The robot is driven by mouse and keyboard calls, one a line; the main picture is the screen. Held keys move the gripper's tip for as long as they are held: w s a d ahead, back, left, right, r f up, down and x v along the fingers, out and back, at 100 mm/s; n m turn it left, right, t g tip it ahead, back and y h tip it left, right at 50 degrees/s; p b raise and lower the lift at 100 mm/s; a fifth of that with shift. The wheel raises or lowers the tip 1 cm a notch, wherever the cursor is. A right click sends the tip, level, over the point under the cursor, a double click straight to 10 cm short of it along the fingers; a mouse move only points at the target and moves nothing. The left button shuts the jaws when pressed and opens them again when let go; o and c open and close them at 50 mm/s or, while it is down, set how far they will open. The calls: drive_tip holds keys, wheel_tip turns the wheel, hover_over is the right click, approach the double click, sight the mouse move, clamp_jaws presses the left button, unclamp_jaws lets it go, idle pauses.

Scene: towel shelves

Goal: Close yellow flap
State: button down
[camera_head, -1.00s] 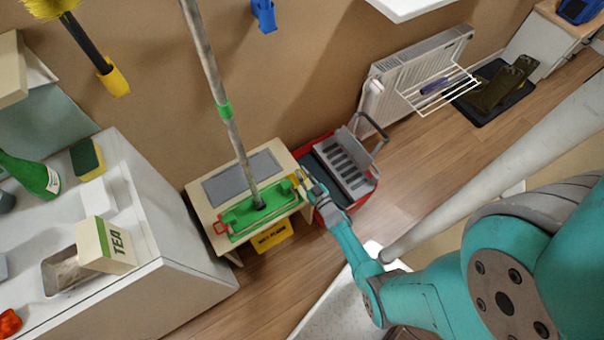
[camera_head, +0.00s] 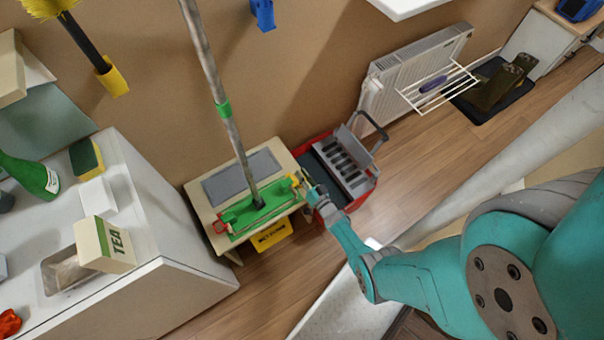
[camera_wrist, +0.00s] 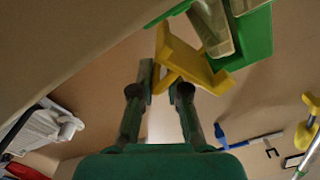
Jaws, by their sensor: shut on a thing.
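In the head view the flap (camera_head: 295,181) is small and partly covered by my gripper (camera_head: 306,185). The frame (camera_head: 240,218) lies on a small beige table, with a red flap (camera_head: 220,227) at its left end. In the wrist view my gripper (camera_wrist: 166,88) has its fingers on either side of the flap's lower part and is shut on it. The flap stands out at an angle from the frame. Its exact hinge angle is unclear.
The mop's grey pole (camera_head: 215,80) rises from the frame. A red-rimmed toolbox (camera_head: 364,194) stands just right of the beige table (camera_head: 204,214). A yellow sign (camera_head: 272,237) hangs at the table's front. A white counter (camera_head: 185,240) is at the left.

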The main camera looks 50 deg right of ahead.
drive_tip(key=shift+a+f+m, duration=0.3)
drive_tip(key=shift+f+m, duration=0.45)
drive_tip(key=shift+m, duration=0.45)
drive_tip(key=c, duration=1.3)
unclamp_jaws()
drive_tip(key=shift+s, duration=0.1)
drive_tip(key=v, duration=1.1)
drive_tip(key=shift+s+a+r, duration=0.1)
drive_tip(key=shift+s, duration=0.25)
